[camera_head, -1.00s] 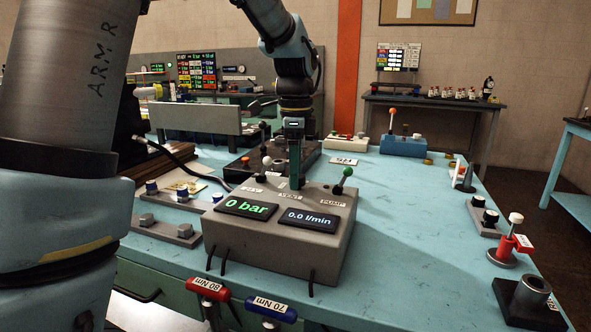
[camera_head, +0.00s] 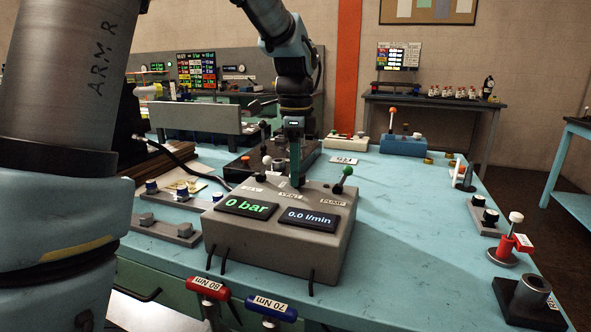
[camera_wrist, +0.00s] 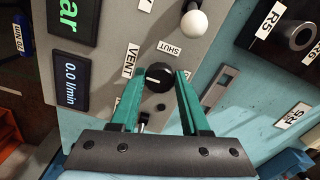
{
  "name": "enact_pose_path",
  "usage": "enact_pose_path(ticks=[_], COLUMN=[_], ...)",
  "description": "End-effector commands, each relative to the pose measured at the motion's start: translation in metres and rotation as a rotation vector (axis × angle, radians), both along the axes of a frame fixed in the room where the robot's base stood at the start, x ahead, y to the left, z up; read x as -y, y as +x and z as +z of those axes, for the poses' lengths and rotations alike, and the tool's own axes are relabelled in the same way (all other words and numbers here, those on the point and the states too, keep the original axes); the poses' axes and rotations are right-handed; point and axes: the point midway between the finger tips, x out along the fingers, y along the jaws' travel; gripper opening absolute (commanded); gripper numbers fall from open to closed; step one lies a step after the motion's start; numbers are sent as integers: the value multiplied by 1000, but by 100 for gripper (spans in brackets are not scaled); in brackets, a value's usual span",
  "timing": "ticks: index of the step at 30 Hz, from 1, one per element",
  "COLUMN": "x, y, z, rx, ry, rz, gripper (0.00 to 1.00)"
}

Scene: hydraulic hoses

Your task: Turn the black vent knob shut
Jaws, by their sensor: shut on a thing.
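The black vent knob (camera_wrist: 158,77) sits on the sloped top of the grey pump box (camera_head: 330,255), beside the "VENT" label (camera_wrist: 131,60). A white mark on the knob points to the left in the wrist view, toward the VENT side. The "SHUT" label (camera_wrist: 169,47) is above and to the right of the knob there. My gripper (camera_wrist: 158,75) has its green fingers on both sides of the knob and is shut on it.
A white-balled lever (camera_wrist: 194,22) and a green-balled lever (camera_head: 347,171) stand on the box near the knob. The box displays (camera_head: 246,208) read 0 bar and 0.0 l/min. Red and blue handled tools (camera_head: 208,286) are at the front edge.

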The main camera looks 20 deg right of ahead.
Motion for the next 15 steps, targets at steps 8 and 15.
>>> enact_pose_path(ticks=[8,15], x=[0,0], y=[-1,-1], z=[1,2], rx=[-2,-1], ry=[1,2], rz=[35,168], gripper=[0,0])
